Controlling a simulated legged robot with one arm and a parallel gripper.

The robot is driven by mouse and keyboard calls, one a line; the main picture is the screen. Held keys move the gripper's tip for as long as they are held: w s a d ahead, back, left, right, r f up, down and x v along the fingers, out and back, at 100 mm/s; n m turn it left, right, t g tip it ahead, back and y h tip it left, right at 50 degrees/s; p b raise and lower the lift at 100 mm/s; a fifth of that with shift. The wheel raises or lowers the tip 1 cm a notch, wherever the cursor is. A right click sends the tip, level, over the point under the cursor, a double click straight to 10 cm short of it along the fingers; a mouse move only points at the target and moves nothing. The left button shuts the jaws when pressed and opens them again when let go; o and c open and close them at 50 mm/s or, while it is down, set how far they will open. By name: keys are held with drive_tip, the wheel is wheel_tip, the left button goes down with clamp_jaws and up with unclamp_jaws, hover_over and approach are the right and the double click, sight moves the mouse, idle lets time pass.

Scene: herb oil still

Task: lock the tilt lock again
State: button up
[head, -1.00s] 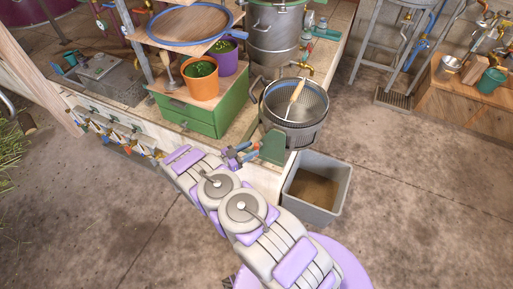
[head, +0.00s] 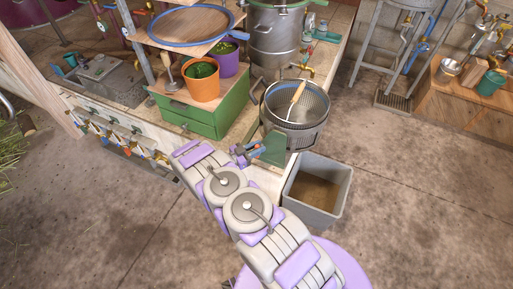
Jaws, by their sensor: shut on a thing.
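The tilt lock (head: 257,147) looks like a small lever with red and blue-grey parts, beside a green bracket (head: 273,149) at the counter's front edge. The bracket is just below a round metal vessel (head: 318,126), which holds a mesh basket and a wooden-handled tool (head: 298,92). My gripper (head: 241,154) is at the lever's left end and shut on it. It is small in the picture and partly hidden by my own wrist, so the exact grip and the lever's seating cannot be made out.
A grey bin (head: 333,206) stands on the floor below the vessel. A green drawer box (head: 207,121) with an orange pot (head: 201,88) and a purple pot (head: 226,66) is behind my arm. Hooks with coloured items line the counter front at left.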

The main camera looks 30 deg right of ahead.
clamp_jaws()
